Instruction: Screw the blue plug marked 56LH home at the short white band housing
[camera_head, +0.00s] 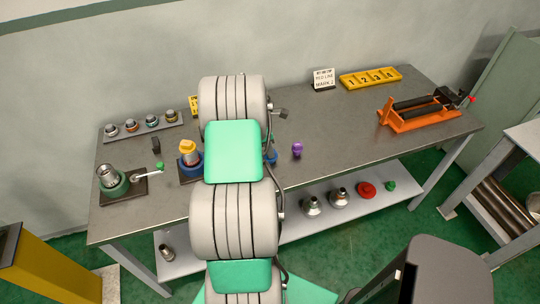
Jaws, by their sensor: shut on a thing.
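My gripper is hidden behind my own large grey and green arm, which covers the middle of the bench in the head view. A small blue part (271,156) shows at the arm's right edge; I cannot tell whether it is the plug marked 56LH or part of a holder. A green vise (113,188) holds a metal housing (107,173) at the left. A blue vise (190,170) beside my arm holds a piece with a yellow top (188,147). No white band or 56LH mark can be made out.
A grey rack (141,127) with several fittings stands at the back left. A purple piece (297,148) stands right of my arm. An orange roller stand (421,117), a yellow numbered tray (370,77) and a sign (323,79) stand further right. The right front benchtop is clear.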

